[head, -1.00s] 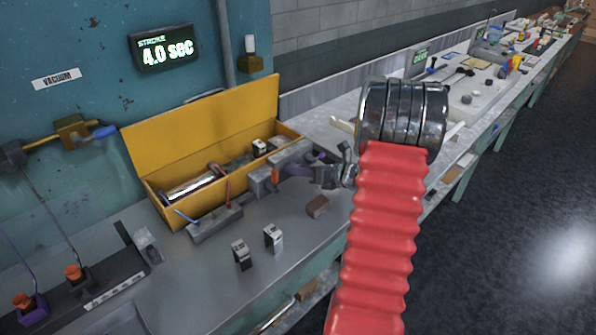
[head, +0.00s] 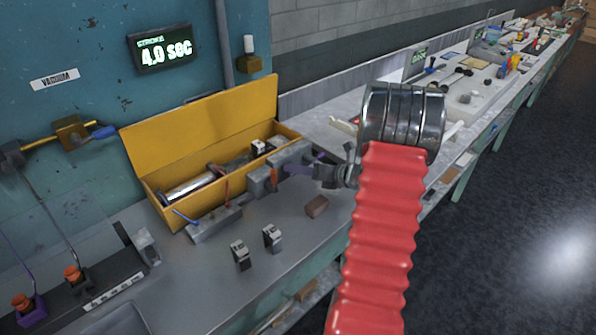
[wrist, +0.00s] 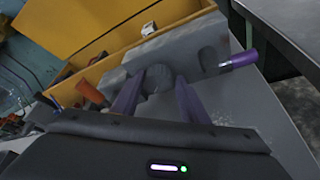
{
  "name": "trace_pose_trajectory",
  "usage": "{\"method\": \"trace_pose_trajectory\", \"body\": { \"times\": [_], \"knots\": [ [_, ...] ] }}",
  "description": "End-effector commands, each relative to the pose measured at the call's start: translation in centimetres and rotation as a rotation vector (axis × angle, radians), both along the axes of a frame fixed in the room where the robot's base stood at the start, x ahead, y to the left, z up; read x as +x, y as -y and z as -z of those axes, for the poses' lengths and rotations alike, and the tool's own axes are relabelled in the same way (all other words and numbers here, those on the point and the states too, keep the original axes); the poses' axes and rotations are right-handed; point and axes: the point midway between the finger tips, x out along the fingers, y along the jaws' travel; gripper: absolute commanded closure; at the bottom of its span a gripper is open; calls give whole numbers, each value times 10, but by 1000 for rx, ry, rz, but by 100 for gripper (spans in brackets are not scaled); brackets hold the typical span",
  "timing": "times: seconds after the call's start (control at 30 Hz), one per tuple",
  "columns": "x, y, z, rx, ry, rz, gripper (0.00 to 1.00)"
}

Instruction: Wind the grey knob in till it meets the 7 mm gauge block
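My gripper (head: 292,170) is at the right end of a grey block fixture (head: 257,182) on the bench. In the wrist view its two purple fingers (wrist: 157,88) are spread, one on each side of a round grey knob (wrist: 157,79) on the fixture's face. Narrow gaps seem to show beside the knob; contact is not clear. The head view hides the knob. Two small grey and dark blocks, one left (head: 240,254) and one right (head: 272,238), stand on the bench in front. Their markings are too small to read, so I cannot tell which is 7 mm.
A purple-ended rod (wrist: 239,60) sticks out close to the right finger. A yellow open box (head: 205,125) stands behind the fixture, with another small block (head: 259,147) there. A brown block (head: 317,206) lies in front of my gripper. A display (head: 163,47) reads 4.0 SOC.

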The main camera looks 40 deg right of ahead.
Motion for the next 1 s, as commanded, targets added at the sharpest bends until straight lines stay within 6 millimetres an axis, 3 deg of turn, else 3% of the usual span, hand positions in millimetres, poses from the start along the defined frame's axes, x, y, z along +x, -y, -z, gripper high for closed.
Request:
{"method": "trace_pose_trajectory", "body": {
  "times": [0.13,0.53,1.0],
  "knots": [
    [0,0,0,0,1,-2,49],
    [-6,1,-3,0,2,-1,49],
    [-72,20,-25,-2,2,1,49]
  ]
}}
